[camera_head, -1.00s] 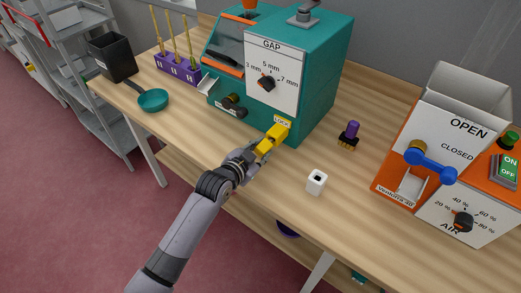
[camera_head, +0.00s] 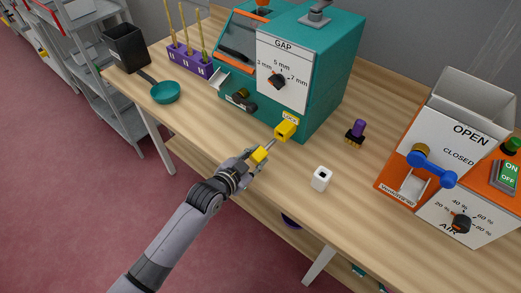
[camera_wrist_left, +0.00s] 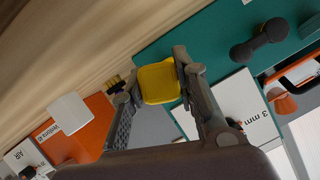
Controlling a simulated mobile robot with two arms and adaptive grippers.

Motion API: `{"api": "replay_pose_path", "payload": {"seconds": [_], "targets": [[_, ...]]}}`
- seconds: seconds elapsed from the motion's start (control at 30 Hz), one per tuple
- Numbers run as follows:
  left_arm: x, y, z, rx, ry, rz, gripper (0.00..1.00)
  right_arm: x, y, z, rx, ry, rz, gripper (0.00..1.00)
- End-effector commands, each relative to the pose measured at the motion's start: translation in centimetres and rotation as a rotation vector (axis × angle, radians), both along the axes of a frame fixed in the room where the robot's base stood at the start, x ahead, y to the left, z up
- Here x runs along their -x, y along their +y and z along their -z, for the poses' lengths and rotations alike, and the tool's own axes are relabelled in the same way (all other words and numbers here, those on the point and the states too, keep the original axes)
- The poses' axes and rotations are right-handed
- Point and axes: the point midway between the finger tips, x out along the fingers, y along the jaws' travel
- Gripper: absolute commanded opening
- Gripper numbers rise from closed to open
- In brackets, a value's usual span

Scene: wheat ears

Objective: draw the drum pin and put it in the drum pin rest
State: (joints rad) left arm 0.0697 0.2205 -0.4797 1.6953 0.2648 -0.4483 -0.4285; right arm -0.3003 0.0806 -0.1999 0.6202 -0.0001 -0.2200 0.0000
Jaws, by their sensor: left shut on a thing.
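The drum pin has a yellow head (camera_head: 260,154) and a thin grey shaft. My left gripper (camera_head: 256,157) is shut on its head, off the front of the teal machine. The shaft reaches from the head toward the yellow lock block (camera_head: 286,130) at the machine's lower right corner. I cannot tell whether its tip is still inside the block. In the left wrist view the yellow head (camera_wrist_left: 158,82) sits between the two fingers (camera_wrist_left: 155,88). A small white block with a dark square hole (camera_head: 321,178), apparently the drum pin rest, stands upright and empty to the right. My right gripper is not in view.
The teal GAP machine (camera_head: 315,80) stands behind the gripper. A purple-handled brush (camera_head: 357,131) stands beyond the white block. An orange and white machine (camera_head: 440,150) is at right. A teal scoop (camera_head: 165,92) lies at left. The table between gripper and white block is clear.

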Motion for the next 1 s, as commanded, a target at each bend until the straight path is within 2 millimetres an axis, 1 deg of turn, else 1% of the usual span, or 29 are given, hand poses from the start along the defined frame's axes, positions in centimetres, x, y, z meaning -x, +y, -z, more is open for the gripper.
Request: {"api": "replay_pose_path", "payload": {"seconds": [0.03, 0.13, 0.43, 0.57, 0.67, 0.77, 0.8, 1.0], "targets": [[0.3, 0.2, -0.2, -0.001, 0.0, 0.0, 0.0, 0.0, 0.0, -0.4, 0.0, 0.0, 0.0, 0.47], [0.6, 0.4, -0.1, 0.0, 0.0, 0.001, 0.0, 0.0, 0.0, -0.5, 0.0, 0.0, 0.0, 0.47], [0.6, 0.4, -0.1, 0.001, -0.001, 0.0, 0.0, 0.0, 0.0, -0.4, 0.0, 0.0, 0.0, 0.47], [0.2, 0.6, -0.9, -0.004, -0.001, -0.005, 0.0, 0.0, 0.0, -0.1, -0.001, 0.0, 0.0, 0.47], [-0.5, 1.0, -2.6, -0.013, 0.009, -0.017, 0.0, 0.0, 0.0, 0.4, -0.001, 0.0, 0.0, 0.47], [-1.3, 1.8, -5.3, -0.03, 0.025, -0.043, 0.0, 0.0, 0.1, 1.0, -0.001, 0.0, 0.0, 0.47], [-1.6, 2.2, -6.5, -0.036, 0.035, -0.057, 0.0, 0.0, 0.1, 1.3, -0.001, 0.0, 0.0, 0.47], [-1.9, 4.8, -12.3, -0.076, 0.096, -0.142, 0.0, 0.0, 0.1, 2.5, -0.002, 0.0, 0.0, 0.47]]}}
